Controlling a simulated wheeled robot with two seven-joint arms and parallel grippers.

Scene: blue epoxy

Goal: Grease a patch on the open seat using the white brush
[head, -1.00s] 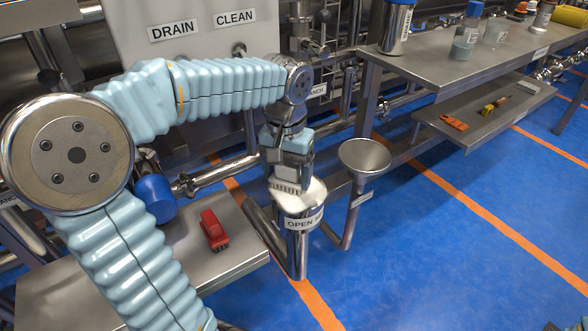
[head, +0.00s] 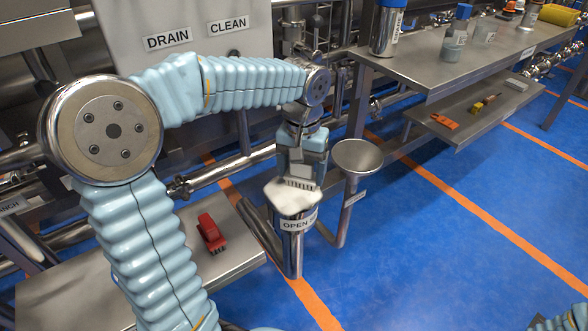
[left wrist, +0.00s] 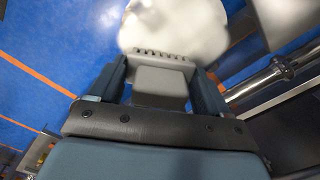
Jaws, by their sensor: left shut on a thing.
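My left gripper (head: 302,172) points down over the open seat, shut on the white brush. The open seat (head: 299,223) is a steel pipe end with a collar labelled "OPEN S…" and a white top, which also fills the upper middle of the left wrist view (left wrist: 180,32). The bristles are at the back right part of this top. I cannot tell whether they touch it. My right gripper is out of view.
A steel funnel (head: 358,157) stands close right of the seat. A red brush (head: 211,232) lies on the low bench at left. Orange (head: 445,121) and yellow (head: 485,103) tools lie on the right lower shelf. Bottles stand on the upper bench (head: 430,76).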

